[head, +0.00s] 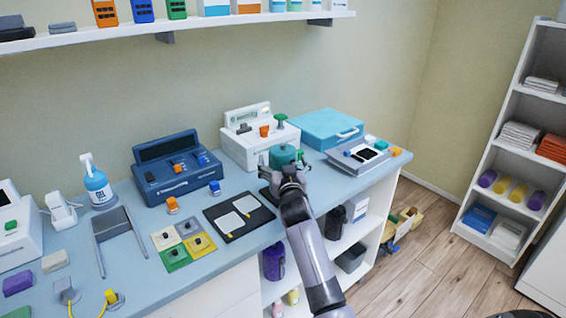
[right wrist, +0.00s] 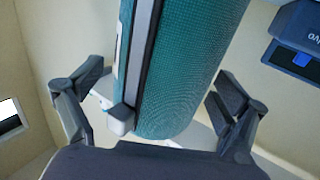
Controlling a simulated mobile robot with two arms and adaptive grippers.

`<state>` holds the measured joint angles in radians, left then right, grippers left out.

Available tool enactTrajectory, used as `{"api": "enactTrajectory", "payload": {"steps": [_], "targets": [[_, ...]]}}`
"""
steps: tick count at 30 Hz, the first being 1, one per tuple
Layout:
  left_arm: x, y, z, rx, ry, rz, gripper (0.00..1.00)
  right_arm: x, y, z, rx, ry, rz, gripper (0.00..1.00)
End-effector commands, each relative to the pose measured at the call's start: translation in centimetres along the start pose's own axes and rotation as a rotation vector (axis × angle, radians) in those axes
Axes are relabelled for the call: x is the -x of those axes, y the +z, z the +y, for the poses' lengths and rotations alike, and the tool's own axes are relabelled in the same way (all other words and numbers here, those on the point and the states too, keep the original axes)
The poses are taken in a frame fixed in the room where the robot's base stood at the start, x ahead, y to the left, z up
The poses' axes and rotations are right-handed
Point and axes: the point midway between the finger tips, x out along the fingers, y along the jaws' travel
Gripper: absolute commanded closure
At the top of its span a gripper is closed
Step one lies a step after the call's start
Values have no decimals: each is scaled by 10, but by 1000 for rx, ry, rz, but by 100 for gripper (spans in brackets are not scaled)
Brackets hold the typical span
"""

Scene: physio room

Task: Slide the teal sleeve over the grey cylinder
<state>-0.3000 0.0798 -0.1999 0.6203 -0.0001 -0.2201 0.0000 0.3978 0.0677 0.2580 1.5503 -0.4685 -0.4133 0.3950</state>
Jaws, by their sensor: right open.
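The teal sleeve (head: 283,154) stands near the back of the blue-topped counter, in front of the white machine. In the right wrist view the teal sleeve (right wrist: 190,75) fills the middle, with a textured surface and a grey strip with a dark edge down its left side. My right gripper (head: 285,166) is at the sleeve. Its fingers are spread, one on each side, with gaps to the sleeve in the right wrist view. I cannot make out a separate grey cylinder; the gripper and sleeve hide what lies behind them. My left gripper is not in view.
A white machine (head: 245,152) with a green-topped knob stands behind the sleeve. A blue case (head: 333,129) and a flat grey device (head: 357,157) are to the right.

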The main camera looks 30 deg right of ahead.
Motion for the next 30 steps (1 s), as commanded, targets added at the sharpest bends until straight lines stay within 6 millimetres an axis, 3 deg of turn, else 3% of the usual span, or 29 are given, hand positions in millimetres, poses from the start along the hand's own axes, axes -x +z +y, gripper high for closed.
{"api": "enactTrajectory", "payload": {"steps": [7,21,30], "targets": [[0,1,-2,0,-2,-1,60,10,2,0,-1,-1,-2,7],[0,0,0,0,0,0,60,100,2,0,-2,0,-3,7],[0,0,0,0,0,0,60,120,1,0,0,0,-1,7]]}}
